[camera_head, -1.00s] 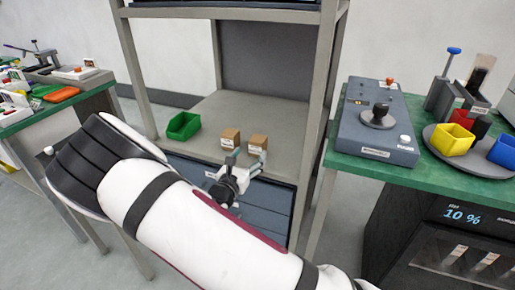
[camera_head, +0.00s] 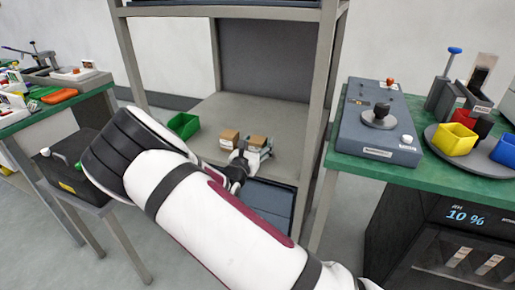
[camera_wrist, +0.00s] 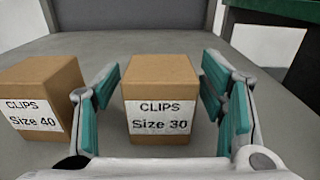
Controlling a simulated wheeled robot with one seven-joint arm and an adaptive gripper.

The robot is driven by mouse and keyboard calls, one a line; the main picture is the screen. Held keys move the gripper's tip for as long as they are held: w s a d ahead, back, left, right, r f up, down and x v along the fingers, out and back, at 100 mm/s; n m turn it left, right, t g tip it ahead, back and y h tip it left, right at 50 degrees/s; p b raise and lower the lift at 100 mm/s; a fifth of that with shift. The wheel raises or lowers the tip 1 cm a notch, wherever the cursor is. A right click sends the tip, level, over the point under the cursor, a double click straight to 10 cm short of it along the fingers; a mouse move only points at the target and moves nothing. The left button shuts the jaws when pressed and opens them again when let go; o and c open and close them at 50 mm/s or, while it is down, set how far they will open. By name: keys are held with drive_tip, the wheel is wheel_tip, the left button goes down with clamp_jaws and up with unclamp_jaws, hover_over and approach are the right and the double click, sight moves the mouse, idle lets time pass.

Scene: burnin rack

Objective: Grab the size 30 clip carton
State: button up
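The size 30 clip carton (camera_wrist: 160,98) is a brown box with a white label reading "CLIPS Size 30". It stands upright on the shelf, and in the head view (camera_head: 258,142) it is the right one of two cartons. My gripper (camera_wrist: 160,92) is open, with its teal-padded fingers on either side of this carton. A gap shows at the left finger; the right finger is close to the carton's side, and contact cannot be told. In the head view my gripper (camera_head: 250,154) is at the carton's front.
The size 40 clip carton (camera_wrist: 40,98) stands just left of my left finger. A green bin (camera_head: 184,125) is further left on the shelf (camera_head: 250,108). Rack posts (camera_head: 313,120) stand at the sides. The shelf behind the cartons is clear.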

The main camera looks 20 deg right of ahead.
drive_tip(key=c, duration=1)
